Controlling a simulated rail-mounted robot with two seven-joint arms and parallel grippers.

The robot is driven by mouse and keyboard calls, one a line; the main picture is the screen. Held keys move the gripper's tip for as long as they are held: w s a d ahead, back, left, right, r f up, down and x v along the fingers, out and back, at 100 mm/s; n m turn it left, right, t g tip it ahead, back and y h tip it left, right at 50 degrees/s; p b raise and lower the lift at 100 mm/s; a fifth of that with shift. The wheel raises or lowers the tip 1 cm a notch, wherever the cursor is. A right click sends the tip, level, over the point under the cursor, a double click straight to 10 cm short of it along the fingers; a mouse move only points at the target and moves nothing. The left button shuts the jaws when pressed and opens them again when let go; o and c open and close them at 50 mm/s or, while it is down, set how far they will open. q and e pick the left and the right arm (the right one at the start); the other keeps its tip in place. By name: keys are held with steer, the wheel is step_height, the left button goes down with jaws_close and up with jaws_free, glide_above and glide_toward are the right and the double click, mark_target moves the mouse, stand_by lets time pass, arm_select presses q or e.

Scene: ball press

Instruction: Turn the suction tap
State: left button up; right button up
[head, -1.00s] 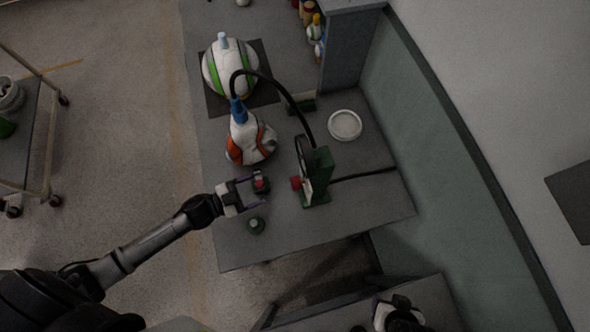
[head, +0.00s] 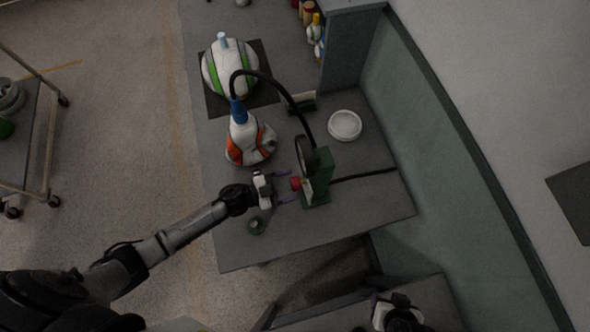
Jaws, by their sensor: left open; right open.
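The suction tap looks to be the red knob (head: 296,183) on the left side of the green pump device (head: 318,185) on the bench. My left gripper (head: 285,187) is open. Its two purple-tipped fingers point right, one above and one below the red knob in the picture, with the knob at or just past their tips. I cannot tell whether they touch it. My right gripper (head: 398,315) is at the lower right edge, well away from the pump; its fingers are hard to make out.
A full ball (head: 230,70) lies on a dark mat (head: 270,93). A white dish (head: 345,125) lies behind the pump.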

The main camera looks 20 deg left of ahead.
arm_select(q)
steer(key=shift+x, duration=1.05)
steer(key=shift+c, duration=0.4)
